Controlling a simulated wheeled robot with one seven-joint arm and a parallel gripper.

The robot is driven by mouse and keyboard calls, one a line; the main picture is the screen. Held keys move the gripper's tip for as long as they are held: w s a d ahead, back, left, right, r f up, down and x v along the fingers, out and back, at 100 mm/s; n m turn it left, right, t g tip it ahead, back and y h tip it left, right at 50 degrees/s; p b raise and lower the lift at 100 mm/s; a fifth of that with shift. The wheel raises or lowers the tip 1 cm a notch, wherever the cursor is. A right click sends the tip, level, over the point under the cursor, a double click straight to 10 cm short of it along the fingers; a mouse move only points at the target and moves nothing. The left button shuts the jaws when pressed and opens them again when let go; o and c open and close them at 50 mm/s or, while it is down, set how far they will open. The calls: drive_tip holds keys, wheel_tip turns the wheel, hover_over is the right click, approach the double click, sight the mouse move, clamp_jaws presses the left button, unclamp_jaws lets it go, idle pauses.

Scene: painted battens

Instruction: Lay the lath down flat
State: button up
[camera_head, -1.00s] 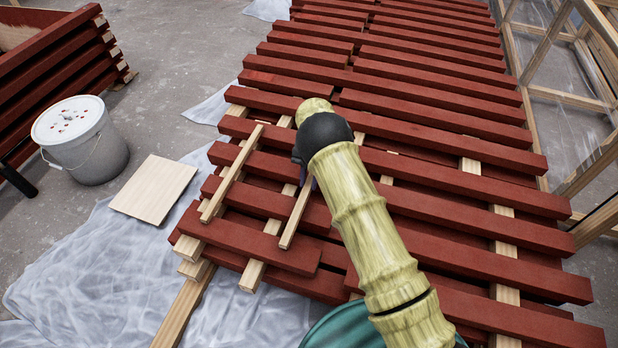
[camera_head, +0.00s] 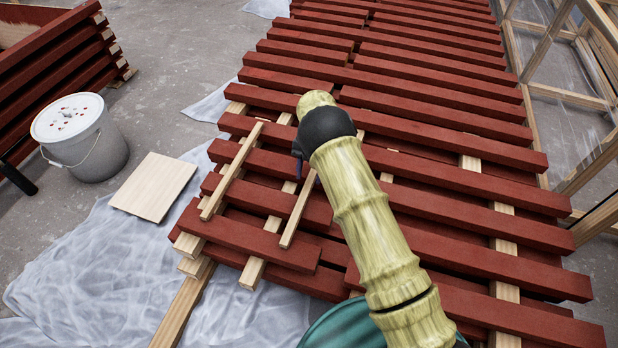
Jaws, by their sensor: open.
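Two narrow pale wooden laths lie across the red battens on the stack. The left lath (camera_head: 232,172) lies slanted over several battens, clear of my arm. The right lath (camera_head: 297,217) runs up under my gripper (camera_head: 309,178), and its upper part is partly hidden by my wrist; its lower end rests on or just above a red batten. I cannot tell whether it lies fully flat. My gripper is open over the upper part of this lath, its fingers mostly hidden behind my dark wrist joint. I see no lath held in it.
Red battens (camera_head: 450,220) on pale spacers fill the middle and right. Another red stack (camera_head: 55,75) is at upper left, a wooden frame (camera_head: 560,95) at right.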

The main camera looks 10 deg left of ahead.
drive_tip(key=p+v, duration=0.4)
drive_tip(key=v, duration=0.7)
idle(0.3)
